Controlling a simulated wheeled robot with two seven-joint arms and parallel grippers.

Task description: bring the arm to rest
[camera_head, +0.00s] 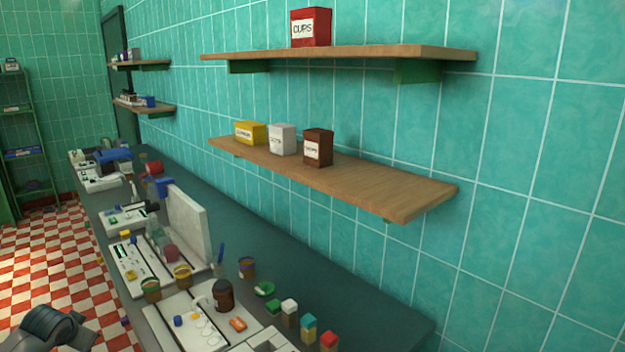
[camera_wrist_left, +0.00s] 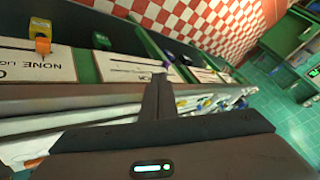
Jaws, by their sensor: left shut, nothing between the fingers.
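My left gripper (camera_wrist_left: 162,78) shows in the left wrist view, its fingers together and nothing between them. Beyond it in that view are white boards with printed lettering and a dark counter edge, tilted in the picture. In the head view, a dark grey rounded part of my left arm shows at the bottom left corner, beside the counter (camera_head: 262,222) and over the checkered floor. The left fingers cannot be made out there. My right gripper is in neither view.
The counter holds a brown jar (camera_head: 223,295), a green dish (camera_head: 264,289), small coloured-top blocks (camera_head: 308,327) and an upright white panel (camera_head: 187,222). Wooden shelves (camera_head: 370,186) on the tiled wall hold boxes, including a red box (camera_head: 311,27). Checkered floor (camera_head: 60,262) is open at left.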

